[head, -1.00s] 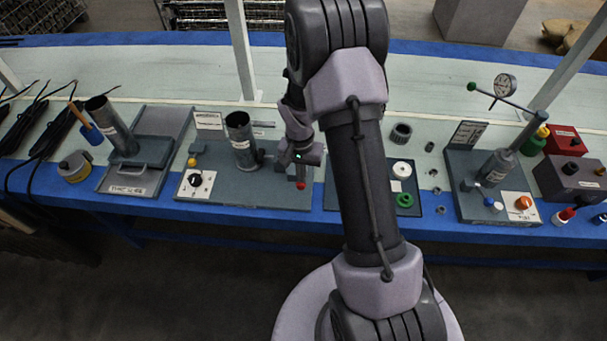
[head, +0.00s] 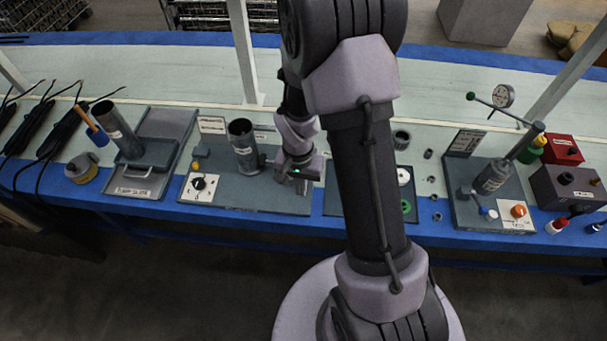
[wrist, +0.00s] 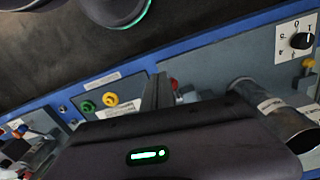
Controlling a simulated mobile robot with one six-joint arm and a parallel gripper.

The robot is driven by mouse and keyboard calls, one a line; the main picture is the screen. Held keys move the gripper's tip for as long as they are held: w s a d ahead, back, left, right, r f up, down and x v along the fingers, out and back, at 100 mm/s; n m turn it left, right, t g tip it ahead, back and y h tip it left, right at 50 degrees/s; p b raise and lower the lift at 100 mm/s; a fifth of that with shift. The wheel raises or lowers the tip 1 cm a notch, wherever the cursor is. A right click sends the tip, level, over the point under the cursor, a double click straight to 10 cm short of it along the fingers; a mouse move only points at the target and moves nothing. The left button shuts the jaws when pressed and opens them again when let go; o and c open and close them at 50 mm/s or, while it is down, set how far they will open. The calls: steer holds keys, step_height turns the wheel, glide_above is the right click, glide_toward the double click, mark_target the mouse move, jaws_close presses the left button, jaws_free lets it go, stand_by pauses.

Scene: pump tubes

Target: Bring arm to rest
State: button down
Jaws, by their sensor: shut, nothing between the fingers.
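My gripper (head: 299,174) hangs over the right part of the middle grey station plate (head: 229,194), right of its upright metal tube (head: 243,148). In the wrist view the fingers (wrist: 157,92) are together with nothing between them. That view also shows a metal tube (wrist: 276,116) to the right of the fingers, beyond the gripper body. My arm rises from the base at the bottom centre and bends at the elbow at the top of the head view. It hides part of the plate right of the middle station.
The left station holds a tilted tube (head: 118,132), with black cables (head: 62,128) beside it. The right station has a tube (head: 494,173), lever and gauge (head: 503,96). A dark box (head: 568,186) stands at far right.

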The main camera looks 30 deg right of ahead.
steer(key=shift+s+a+r, duration=0.3)
steer(key=shift+s+a, duration=0.05)
steer(key=shift+s, duration=0.15)
step_height(320, 180, up, 12)
steer(key=a+n+t, duration=0.1)
steer(key=a+t, duration=0.1)
steer(key=s+a+r+n+t+y, duration=0.1)
steer(key=s+a+r+t, duration=0.1)
steer(key=s+a+r, duration=0.2)
steer(key=s+a+r+n+t+y, duration=0.1)
steer(key=s+a+r, duration=0.3)
steer(key=s+r, duration=0.4)
step_height(320, 180, up, 6)
steer(key=shift+s+f+n+t, duration=0.15)
steer(key=shift+f+n+t, duration=0.1)
steer(key=shift+n+t, duration=0.3)
